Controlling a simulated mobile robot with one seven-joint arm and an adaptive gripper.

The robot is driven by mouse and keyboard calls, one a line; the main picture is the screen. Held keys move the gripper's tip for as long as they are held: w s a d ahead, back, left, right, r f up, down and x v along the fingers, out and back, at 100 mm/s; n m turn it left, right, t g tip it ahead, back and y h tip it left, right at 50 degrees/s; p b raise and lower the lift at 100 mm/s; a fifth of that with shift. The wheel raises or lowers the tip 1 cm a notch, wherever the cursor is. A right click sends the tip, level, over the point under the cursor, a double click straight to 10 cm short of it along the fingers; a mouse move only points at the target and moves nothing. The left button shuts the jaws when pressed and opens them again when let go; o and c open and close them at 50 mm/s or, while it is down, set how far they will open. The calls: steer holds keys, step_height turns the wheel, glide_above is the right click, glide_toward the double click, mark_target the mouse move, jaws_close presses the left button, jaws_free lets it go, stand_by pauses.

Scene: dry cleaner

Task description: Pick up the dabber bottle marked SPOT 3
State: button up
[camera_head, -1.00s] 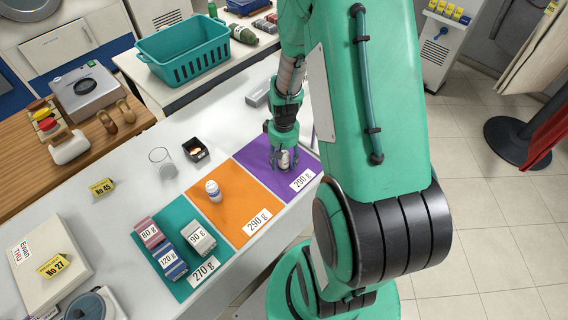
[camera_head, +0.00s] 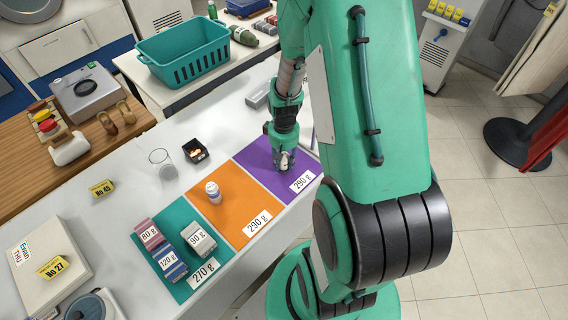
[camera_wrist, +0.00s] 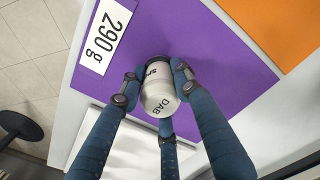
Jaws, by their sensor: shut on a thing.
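My gripper (camera_head: 285,160) is over the purple mat (camera_head: 262,151), with its fingers closed around a small white bottle. In the wrist view the bottle (camera_wrist: 158,88) lies between the dark blue fingers of my gripper (camera_wrist: 156,82). Its pale top reads "DAB", and only the start of a dark side label shows, so its number is hidden. I cannot tell whether its base touches the mat. A second white bottle (camera_head: 213,191) stands on the orange mat (camera_head: 236,219); its marking is too small to read.
The purple mat's card (camera_head: 302,180) reads 290 g. A teal mat (camera_head: 184,291) holds several labelled stacks. A dark open box (camera_head: 196,151) and a clear glass (camera_head: 162,163) stand behind the mats. A teal basket (camera_head: 184,53) is at the back.

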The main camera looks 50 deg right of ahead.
steer(key=shift+r, duration=0.1)
steer(key=shift+r, duration=0.4)
step_height(320, 180, up, 3)
steer(key=shift+s+f+p, duration=0.1)
steer(key=shift+s+p, duration=0.05)
steer(key=shift+p, duration=0.65)
steer(key=s+a+p, duration=0.1)
steer(key=s+a, duration=0.3)
steer(key=s, duration=0.2)
steer(key=s+a+r+p, duration=0.1)
steer(key=s+a, duration=0.3)
steer(key=s, duration=0.3)
steer(key=shift+s+a, duration=0.15)
steer(key=shift+a, duration=0.05)
steer(key=shift+r, duration=0.15)
